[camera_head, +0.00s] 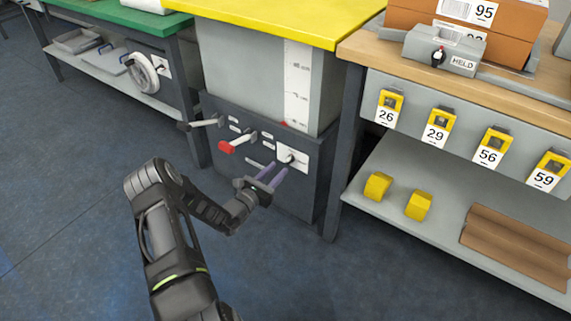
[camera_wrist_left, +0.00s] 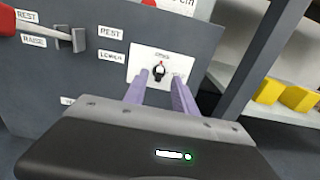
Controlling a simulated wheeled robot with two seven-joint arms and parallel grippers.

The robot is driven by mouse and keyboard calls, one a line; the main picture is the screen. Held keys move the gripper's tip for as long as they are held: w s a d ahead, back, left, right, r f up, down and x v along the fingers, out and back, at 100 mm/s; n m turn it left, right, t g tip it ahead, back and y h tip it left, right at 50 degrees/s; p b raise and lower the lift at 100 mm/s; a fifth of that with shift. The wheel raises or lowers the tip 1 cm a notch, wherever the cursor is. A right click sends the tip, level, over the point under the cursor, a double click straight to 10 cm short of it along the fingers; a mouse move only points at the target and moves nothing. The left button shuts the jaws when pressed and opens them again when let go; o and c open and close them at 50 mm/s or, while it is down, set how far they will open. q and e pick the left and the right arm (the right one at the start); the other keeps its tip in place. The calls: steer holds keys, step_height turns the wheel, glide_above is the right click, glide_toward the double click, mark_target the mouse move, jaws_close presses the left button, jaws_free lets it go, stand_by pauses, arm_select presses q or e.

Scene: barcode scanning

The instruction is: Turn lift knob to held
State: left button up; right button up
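The lift knob (camera_wrist_left: 159,72) is small and dark with a red mark near its top. It sits on a white plate (camera_wrist_left: 139,62) on the grey lift cabinet; the lettering above it is too blurred to read. In the head view the white plate (camera_head: 298,165) is at the cabinet's right front. My left gripper (camera_head: 277,171) is open, its two purple fingers pointing at the plate. In the left wrist view the knob shows between the fingertips (camera_wrist_left: 161,77); I cannot tell whether they touch it. My right gripper is out of view.
A red-ended lever (camera_head: 236,143) and a dark-ended lever (camera_head: 203,122) stick out left of the plate. A table leg (camera_head: 345,155) stands right of the cabinet.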

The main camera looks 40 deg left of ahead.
mark_target(287, 161)
arm_select(q)
steer(key=w+b, duration=0.1)
steer(key=w, duration=0.3)
steer(key=shift+w+f+b, duration=0.15)
steer(key=shift+b, duration=0.2)
steer(key=shift+w, duration=0.7)
steer(key=shift+c, duration=0.5)
jaws_close()
